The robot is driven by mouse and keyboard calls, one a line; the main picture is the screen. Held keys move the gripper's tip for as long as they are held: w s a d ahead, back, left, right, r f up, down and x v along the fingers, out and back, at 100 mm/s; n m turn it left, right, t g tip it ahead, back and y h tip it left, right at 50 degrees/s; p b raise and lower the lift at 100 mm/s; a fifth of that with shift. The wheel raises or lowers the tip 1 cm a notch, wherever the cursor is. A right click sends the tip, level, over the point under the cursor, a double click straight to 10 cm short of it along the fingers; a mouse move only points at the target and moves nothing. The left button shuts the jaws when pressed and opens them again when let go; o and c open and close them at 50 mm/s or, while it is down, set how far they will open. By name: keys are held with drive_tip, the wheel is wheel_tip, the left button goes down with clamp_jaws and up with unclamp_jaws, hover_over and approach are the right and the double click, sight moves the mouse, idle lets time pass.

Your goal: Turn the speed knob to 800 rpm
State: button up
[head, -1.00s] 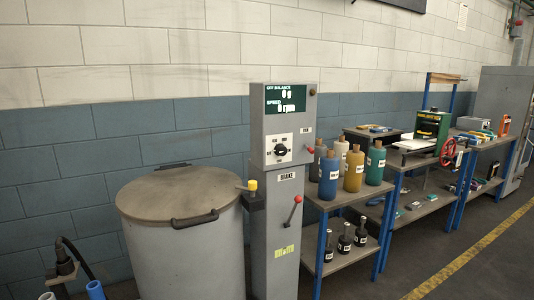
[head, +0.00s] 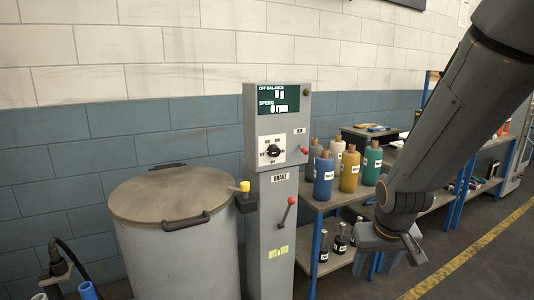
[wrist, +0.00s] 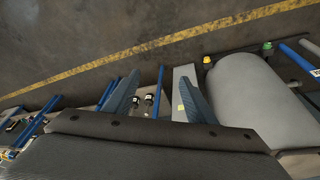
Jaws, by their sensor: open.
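The speed knob (head: 273,152) is a black dial on a white plate on the grey control column, in the head view. Small marks surround it, too small to read surely. The display (head: 279,100) above it reads off balance 0 g and speed 0 rpm. My gripper (head: 391,256) is open and empty, low to the right of the column, in front of the bottle shelf and well apart from the knob. In the wrist view its two blue-grey fingers (wrist: 157,92) are spread, with the column's grey side between and beyond them. The knob is not discernible there.
A red-tipped switch (head: 303,150) and a red brake lever (head: 288,211) are on the column. A large lidded drum (head: 175,200) stands left. Dye bottles (head: 349,172) fill the shelf at right. Open floor (head: 480,275) lies at the front right.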

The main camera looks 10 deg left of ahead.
drive_tip(key=w+a+r+n+t+p, duration=0.1)
drive_tip(key=w+a+r+t, duration=0.1)
drive_tip(key=w, duration=0.6)
drive_tip(key=w+a+r+n+t+p, duration=0.1)
drive_tip(key=w+a+t, duration=0.1)
drive_tip(key=w, duration=0.6)
drive_tip(key=n+t+y+p, duration=0.3)
drive_tip(key=n+t+y, duration=0.4)
drive_tip(key=y, duration=0.3)
approach(277, 154)
drive_tip(key=shift+p+x, duration=0.95)
drive_tip(key=shift+x, duration=3.5)
drive_tip(key=shift+a+r, duration=0.1)
drive_tip(key=c, duration=1)
